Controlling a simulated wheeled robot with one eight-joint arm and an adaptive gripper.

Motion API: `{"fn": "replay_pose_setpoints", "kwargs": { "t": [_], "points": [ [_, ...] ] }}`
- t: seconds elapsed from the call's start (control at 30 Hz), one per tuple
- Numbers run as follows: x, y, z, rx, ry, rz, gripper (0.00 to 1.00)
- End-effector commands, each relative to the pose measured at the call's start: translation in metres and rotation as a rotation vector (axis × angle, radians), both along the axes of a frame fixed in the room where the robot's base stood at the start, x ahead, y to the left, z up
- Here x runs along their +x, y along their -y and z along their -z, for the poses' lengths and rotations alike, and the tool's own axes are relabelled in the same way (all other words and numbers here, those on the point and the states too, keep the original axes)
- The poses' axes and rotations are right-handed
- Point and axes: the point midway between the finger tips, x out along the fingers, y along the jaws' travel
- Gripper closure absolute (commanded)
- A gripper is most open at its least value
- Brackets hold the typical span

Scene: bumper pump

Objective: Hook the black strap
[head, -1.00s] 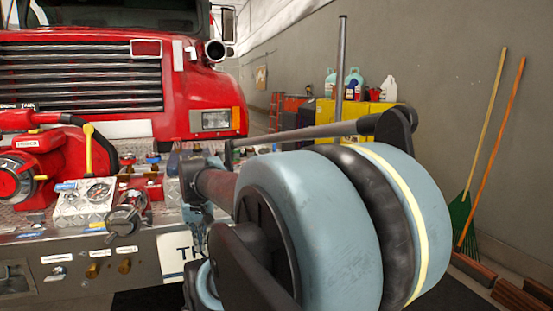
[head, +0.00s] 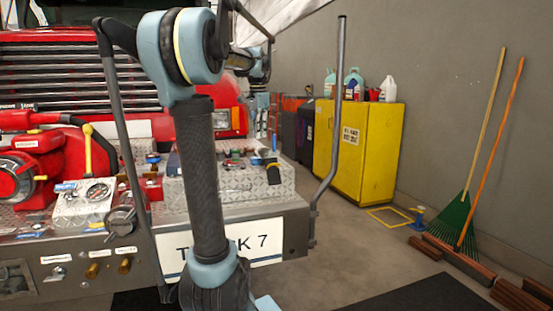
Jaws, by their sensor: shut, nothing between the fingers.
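My gripper (head: 262,128) hangs at the far end of my arm, above the right part of the silver diamond-plate bumper deck (head: 278,185). It is small and dark in the head view; its fingers are shut and empty. Below it, several small dark and coloured pieces (head: 235,161) lie on the deck. I cannot make out for sure which of them is the black strap or its hook point. My upright arm link hides part of the deck to the left.
Red pump gear (head: 30,165) with a gauge and valve levers fills the bumper's left. A bent grey pole (head: 338,110) rises at the bumper's right end. A yellow cabinet (head: 375,150) with jugs, and a rake and broom (head: 490,150), stand by the wall.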

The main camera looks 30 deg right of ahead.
Motion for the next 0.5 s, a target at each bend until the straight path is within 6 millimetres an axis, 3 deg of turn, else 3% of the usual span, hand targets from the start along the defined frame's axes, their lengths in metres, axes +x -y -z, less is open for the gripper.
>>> {"fn": "replay_pose_setpoints", "kwargs": {
  "t": [0.03,0.1,0.2,0.37,0.5],
  "points": [
    [0.002,0.02,-0.007,0.004,-0.001,0.056,1.0],
    [0.002,0.042,-0.014,0.007,0.0,0.123,1.0],
    [0.002,0.064,-0.021,0.012,0.0,0.193,1.0],
    [0.002,0.08,-0.025,0.016,-0.001,0.245,1.0],
    [0.002,0.083,-0.015,0.016,-0.001,0.251,1.0]
  ]
}}
